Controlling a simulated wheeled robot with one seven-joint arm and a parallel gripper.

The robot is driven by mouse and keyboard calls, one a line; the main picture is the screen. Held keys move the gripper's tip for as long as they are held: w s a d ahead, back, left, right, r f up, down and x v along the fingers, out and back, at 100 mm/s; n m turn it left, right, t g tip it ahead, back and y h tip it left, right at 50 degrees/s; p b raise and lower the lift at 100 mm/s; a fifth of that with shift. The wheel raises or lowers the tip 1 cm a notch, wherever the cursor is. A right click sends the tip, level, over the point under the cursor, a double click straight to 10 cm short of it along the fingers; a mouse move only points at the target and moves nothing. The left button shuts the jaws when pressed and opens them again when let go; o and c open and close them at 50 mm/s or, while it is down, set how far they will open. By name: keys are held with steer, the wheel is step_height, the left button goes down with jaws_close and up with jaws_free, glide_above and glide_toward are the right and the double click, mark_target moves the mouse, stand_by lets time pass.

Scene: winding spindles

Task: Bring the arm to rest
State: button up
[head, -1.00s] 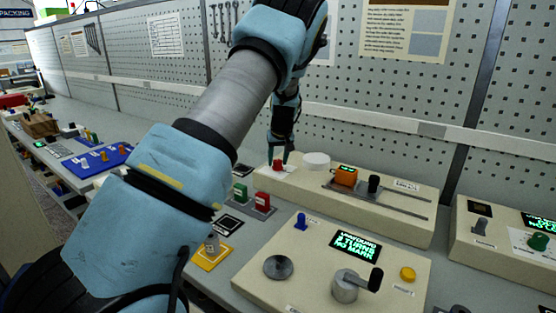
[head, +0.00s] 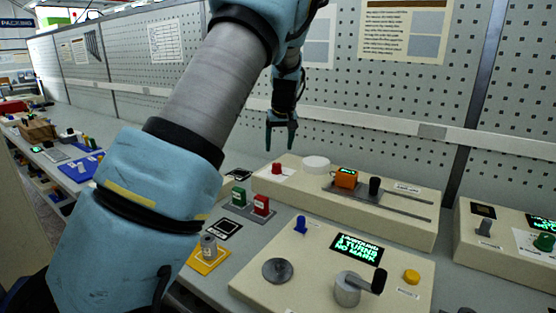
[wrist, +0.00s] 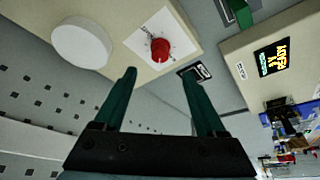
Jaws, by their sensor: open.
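My gripper (head: 280,147) is open and empty. It hangs fingers-down above the back left of the rear cream panel (head: 404,206), apart from it. In the wrist view its two green fingers (wrist: 158,75) are spread, with nothing between them. The red knob (head: 277,168) stands on a white plate below the fingers; it also shows in the wrist view (wrist: 160,50), beyond the fingertips. My arm reaches across the left and middle of the head view, bent at the elbow.
A white round disc (head: 316,163) and an orange block (head: 346,178) on a slide sit on the rear panel. The front panel carries a crank (head: 349,287), a lit display (head: 357,247) and a yellow button (head: 411,276). A pegboard wall (head: 400,95) stands behind.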

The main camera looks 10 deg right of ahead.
steer(key=shift+v, duration=1.1)
steer(key=s+a+f+g, duration=0.1)
steer(key=s+a+f, duration=0.1)
steer(key=s+a, duration=0.35)
steer(key=s+a+f+g, duration=0.1)
steer(key=s+a, duration=0.1)
steer(key=a, duration=0.7)
steer(key=s+a+f, duration=0.2)
steer(key=s+a, duration=0.4)
steer(key=s, duration=0.4)
steer(key=s+a+f+m+g, duration=0.1)
steer(key=s+a, duration=0.5)
steer(key=s, duration=0.4)
steer(key=shift+s+f, duration=0.15)
steer(key=shift+f, duration=0.25)
